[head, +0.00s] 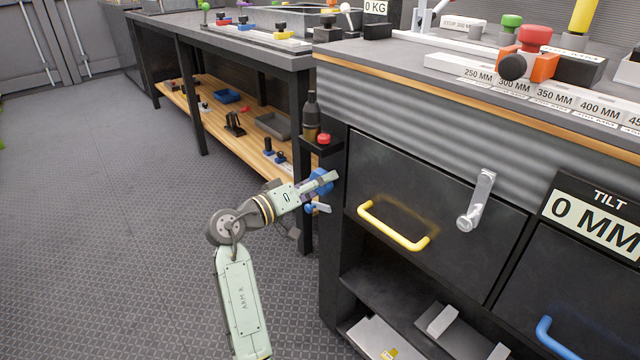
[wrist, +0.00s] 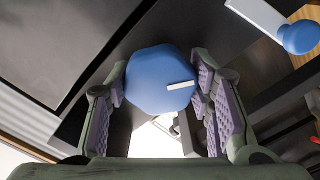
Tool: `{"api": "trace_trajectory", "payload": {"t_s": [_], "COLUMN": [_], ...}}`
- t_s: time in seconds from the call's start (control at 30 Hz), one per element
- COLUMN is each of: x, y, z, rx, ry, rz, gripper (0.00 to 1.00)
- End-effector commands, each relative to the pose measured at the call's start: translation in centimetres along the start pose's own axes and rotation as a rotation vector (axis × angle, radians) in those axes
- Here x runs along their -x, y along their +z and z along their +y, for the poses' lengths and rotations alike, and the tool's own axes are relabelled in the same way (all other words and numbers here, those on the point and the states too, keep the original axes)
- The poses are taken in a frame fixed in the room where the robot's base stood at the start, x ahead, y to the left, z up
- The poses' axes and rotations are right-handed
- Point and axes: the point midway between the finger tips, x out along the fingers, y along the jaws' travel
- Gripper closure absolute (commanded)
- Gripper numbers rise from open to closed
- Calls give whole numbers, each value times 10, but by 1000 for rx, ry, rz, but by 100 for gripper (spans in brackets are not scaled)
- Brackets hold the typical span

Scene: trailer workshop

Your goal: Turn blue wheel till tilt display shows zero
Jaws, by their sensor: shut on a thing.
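The blue wheel (wrist: 158,80) shows in the wrist view as a faceted knob with a white mark on its face. In the head view the blue wheel (head: 321,183) sits on the side of the dark cabinet, partly hidden by my gripper (head: 318,187). In the wrist view my gripper (wrist: 160,95) has its purple-padded fingers on both sides of the wheel, shut on it. The tilt display (head: 597,218) at the right of the head view reads "0 MM".
A blue-ended lever (wrist: 299,37) is close to the wheel at the upper right of the wrist view. A small shelf (head: 322,145) with a dark bottle (head: 311,115) and a red button (head: 324,138) is just above my gripper. A yellow drawer handle (head: 393,227) is to the right. Floor at left is clear.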

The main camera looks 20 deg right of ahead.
Motion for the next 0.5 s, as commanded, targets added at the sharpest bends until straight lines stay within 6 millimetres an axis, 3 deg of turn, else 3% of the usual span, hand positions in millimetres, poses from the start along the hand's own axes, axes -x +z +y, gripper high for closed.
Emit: {"api": "trace_trajectory", "payload": {"t_s": [0.1,0.13,0.4,0.5], "x": [0,0,0,0], "y": [0,0,0,0], "z": [0,0,0,0], "rx": [0,0,1,1], "ry": [0,0,0,0], "rz": [-1,-1,0,0], "gripper": [80,51,33,32]}}
